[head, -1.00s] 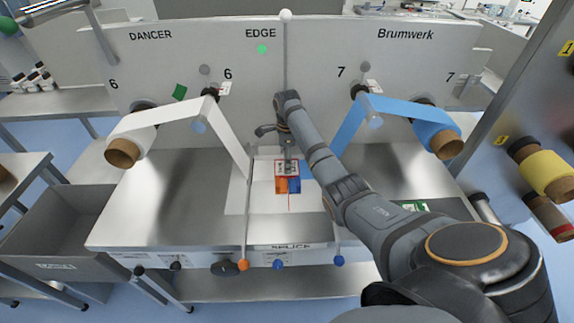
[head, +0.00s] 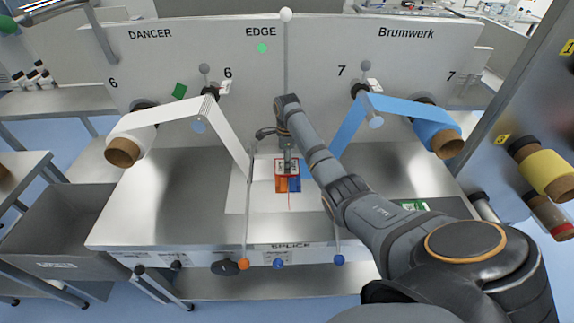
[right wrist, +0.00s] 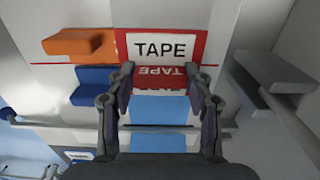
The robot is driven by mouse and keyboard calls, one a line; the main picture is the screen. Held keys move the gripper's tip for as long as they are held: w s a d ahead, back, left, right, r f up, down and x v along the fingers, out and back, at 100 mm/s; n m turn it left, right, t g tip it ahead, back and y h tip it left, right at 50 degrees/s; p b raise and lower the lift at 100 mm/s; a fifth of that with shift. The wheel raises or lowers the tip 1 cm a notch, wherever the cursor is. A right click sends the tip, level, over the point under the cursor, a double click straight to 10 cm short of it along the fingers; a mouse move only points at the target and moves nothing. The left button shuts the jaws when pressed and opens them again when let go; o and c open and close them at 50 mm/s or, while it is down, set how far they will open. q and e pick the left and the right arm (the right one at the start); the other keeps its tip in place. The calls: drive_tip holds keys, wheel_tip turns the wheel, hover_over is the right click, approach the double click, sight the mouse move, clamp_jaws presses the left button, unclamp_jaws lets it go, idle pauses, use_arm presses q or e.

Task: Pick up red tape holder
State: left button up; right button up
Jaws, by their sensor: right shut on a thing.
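The red tape holder (right wrist: 207,47) carries a white TAPE label with a red border in the right wrist view. In the head view its red-edged front (head: 279,166) shows at the middle of the splice table. My right gripper (right wrist: 160,84) is shut on it, with one finger on each side of a red part with upside-down TAPE lettering. In the head view the right gripper (head: 289,163) points down over the holder, and its fingertips are hard to make out. I cannot tell whether the holder is clear of the table. My left gripper is not in view.
An orange block (right wrist: 80,44) and a blue block (right wrist: 92,86) lie beside the holder. A white web (head: 228,140) slopes down on the left and a blue web (head: 350,130) on the right. The steel table (head: 150,215) is clear at left.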

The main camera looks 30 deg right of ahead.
drive_tip(key=shift+r, duration=0.15)
drive_tip(key=shift+r, duration=0.35)
drive_tip(key=r, duration=0.2)
drive_tip(key=s+r, duration=0.1)
drive_tip(key=shift+s+a+r+b, duration=0.1)
drive_tip(key=shift+a+r+b, duration=0.2)
drive_tip(key=shift+a+r, duration=0.05)
drive_tip(key=s+a+r+p, duration=0.6)
drive_tip(key=s+r+p, duration=0.2)
drive_tip(key=p, duration=0.6)
drive_tip(key=s, duration=0.2)
drive_tip(key=shift+s+a+r, duration=0.15)
drive_tip(key=shift+s+a, duration=0.15)
drive_tip(key=shift+s, duration=0.1)
